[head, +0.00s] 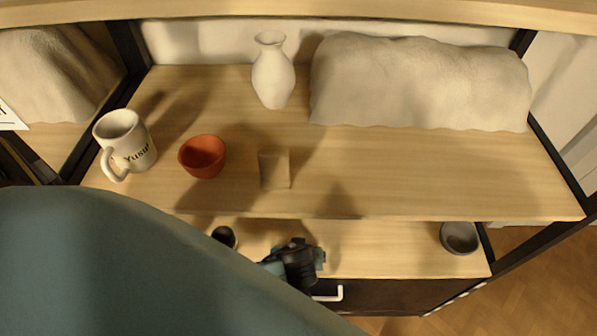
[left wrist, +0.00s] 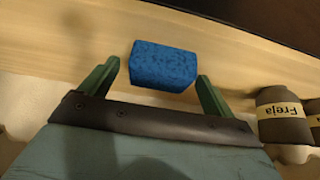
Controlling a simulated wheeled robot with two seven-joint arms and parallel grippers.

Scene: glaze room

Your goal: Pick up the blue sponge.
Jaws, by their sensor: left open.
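The blue sponge (left wrist: 163,66), a speckled block, lies on a pale wooden surface in the left wrist view. My left gripper (left wrist: 158,72) is open, with one green finger on each side of the sponge's near part. The sponge extends past the fingertips, and nothing is held. In the head view the dark end of my left arm (head: 298,262) is over the lower shelf; the sponge is not visible there, and my arm covers much of the lower left. My right gripper is in neither view.
A grey bowl (head: 459,237) sits lower right. A dark labelled jar (left wrist: 286,116) stands right of my left gripper.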

